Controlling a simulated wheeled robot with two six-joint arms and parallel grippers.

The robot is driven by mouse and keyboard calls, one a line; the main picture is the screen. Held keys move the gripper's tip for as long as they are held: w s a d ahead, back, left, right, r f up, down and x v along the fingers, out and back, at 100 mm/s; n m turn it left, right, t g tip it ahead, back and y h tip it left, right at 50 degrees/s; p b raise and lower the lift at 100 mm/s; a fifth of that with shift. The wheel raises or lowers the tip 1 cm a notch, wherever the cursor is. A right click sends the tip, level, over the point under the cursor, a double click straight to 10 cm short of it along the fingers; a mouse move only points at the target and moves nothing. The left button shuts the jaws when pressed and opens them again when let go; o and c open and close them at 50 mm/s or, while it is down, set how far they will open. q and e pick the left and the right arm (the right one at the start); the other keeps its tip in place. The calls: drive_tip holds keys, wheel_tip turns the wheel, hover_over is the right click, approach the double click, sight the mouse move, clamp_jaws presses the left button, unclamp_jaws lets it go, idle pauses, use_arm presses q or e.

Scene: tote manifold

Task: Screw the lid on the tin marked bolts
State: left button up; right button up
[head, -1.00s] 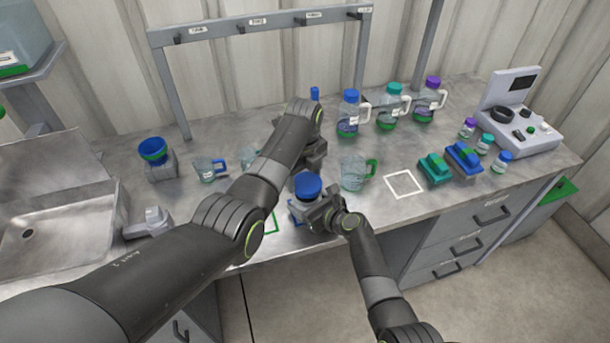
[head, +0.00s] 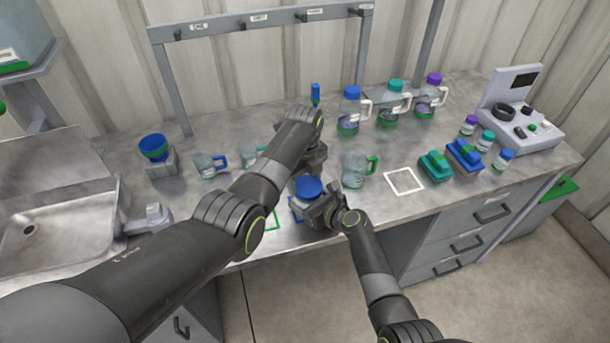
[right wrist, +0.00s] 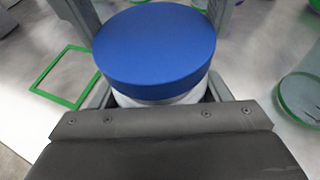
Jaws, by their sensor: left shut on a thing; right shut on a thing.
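A tin (right wrist: 165,98) with a whitish body stands near the bench's front edge, its marking not readable here. A broad blue lid (head: 308,187) sits level on top of it; the lid fills the middle of the right wrist view (right wrist: 155,50). My right gripper (head: 325,207) is shut on the tin's body from the front right. My left gripper (head: 311,172) reaches in from behind the lid and is shut on it, its fingers partly hidden by its own arm. Whether the thread is engaged cannot be seen.
A green square outline (right wrist: 65,77) lies beside the tin. A glass jug with green handle (head: 355,169) stands just right of the grippers. A white square outline (head: 404,181) is empty. Bottles, small jars and a grey device (head: 520,115) stand farther right.

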use_arm(q)
drive_tip(key=shift+f, duration=0.55)
idle(0.5)
use_arm(e)
drive_tip(key=c, duration=0.5)
use_arm(q)
drive_tip(key=m, duration=0.5)
drive_tip(key=shift+w+d+m, duration=0.15)
drive_tip(key=shift+d+m, duration=0.15)
drive_tip(key=m, duration=0.4)
drive_tip(key=shift+d+m, duration=0.2)
drive_tip(key=shift+m, duration=0.1)
drive_tip(key=o, duration=0.9)
drive_tip(key=shift+o, duration=0.2)
drive_tip(key=shift+r, duration=2.25)
